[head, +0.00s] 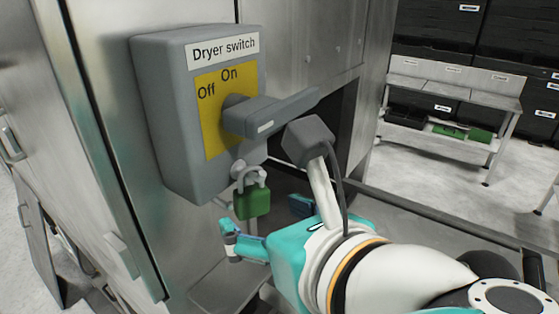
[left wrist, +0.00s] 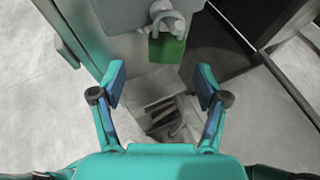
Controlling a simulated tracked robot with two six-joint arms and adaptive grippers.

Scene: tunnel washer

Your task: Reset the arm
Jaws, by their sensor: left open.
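My left gripper (head: 266,221) is open and empty, just below the green padlock (head: 252,203) in the head view. The left wrist view shows its two fingers (left wrist: 160,84) spread apart with nothing between the tips. The padlock (left wrist: 167,50) hangs by its shackle under the switch handle, beyond the fingertips and apart from them. The grey dryer switch box (head: 165,120) has a yellow plate marked Off and On. Its grey handle (head: 275,115) juts out to the right; I cannot tell which mark it is set to. My right gripper is in neither view.
The steel machine wall (head: 95,60) carries the switch box. A dark opening (head: 352,130) lies to its right.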

